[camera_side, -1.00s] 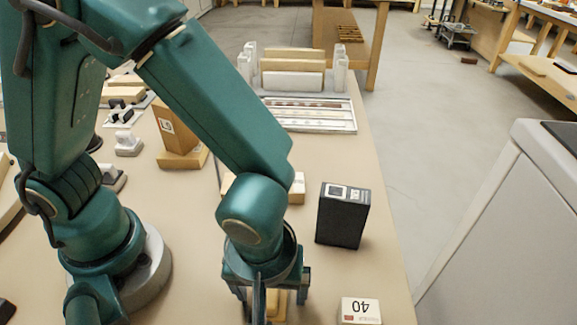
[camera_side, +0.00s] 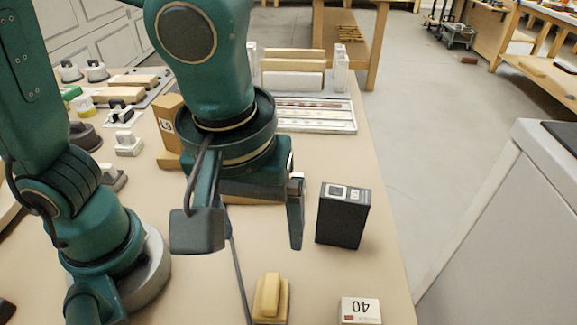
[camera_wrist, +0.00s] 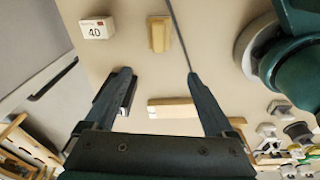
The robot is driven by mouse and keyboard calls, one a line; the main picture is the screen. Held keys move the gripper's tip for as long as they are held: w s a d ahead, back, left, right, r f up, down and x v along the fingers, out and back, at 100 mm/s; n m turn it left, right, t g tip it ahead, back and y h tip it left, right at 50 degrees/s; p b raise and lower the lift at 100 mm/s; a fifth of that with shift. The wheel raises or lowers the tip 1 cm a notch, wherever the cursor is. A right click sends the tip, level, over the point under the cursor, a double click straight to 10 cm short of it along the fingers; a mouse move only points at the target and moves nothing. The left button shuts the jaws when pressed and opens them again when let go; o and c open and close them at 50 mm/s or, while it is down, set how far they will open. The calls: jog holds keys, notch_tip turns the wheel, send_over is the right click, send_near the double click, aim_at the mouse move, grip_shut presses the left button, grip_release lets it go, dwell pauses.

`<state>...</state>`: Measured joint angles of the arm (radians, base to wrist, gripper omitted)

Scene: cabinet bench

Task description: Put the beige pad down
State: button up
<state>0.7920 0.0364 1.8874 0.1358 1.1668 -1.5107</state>
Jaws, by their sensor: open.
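The beige pad (camera_side: 271,298), a flat block with a raised grip bar, lies on the bench near its front edge. It also shows in the wrist view (camera_wrist: 159,34), lying flat beyond my fingertips. My gripper (camera_side: 247,240) is open and empty, raised above the bench and behind the pad in the side view. In the wrist view my gripper (camera_wrist: 158,76) has its fingers wide apart with nothing held between them.
A black box (camera_side: 343,216) stands right of my gripper. A white box marked 40 (camera_side: 360,311) lies right of the pad. A light wooden block (camera_wrist: 174,107) shows between my fingers in the wrist view. A thin dark line (camera_side: 239,275) runs along the bench.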

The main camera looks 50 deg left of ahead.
jog(key=a+r+m+t, duration=0.1)
jog(key=a+m+t, duration=0.3)
jog(key=a, duration=0.9)
jog(key=m, duration=0.3)
jog(key=shift+w+a+r+m+h, duration=0.2)
jog(key=shift+w+r+m+h, duration=0.1)
jog(key=shift+r, duration=0.1)
